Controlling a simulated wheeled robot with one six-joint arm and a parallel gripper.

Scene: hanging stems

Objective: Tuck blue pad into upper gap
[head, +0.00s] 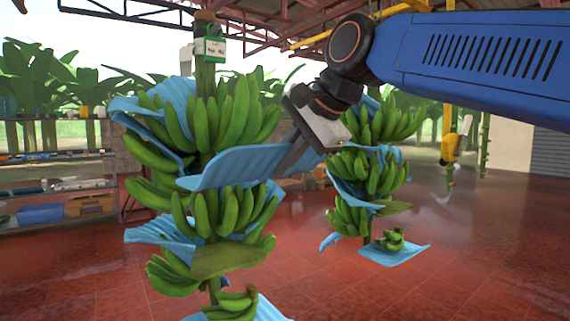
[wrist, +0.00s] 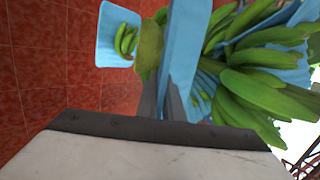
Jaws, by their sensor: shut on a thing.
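My gripper (head: 284,165) is shut on a blue pad (head: 225,168), a thin sheet held by its right part and reaching left across the front of the near banana stem. In the wrist view the pad (wrist: 185,45) runs up from between the fingers (wrist: 162,100). The near stem (head: 205,80) carries green hands of bananas in tiers; the pad is level with the space between an upper hand (head: 225,120) and a lower hand (head: 225,210). Whether it touches the bananas or lies inside the gap, I cannot tell.
Other blue pads sit on the near stem, at upper left (head: 180,95) and lower left (head: 160,232). A second banana stem (head: 365,220) hangs behind my gripper, with pads too. Shelves (head: 60,185) stand at far left. The red tiled floor (head: 480,260) is open at right.

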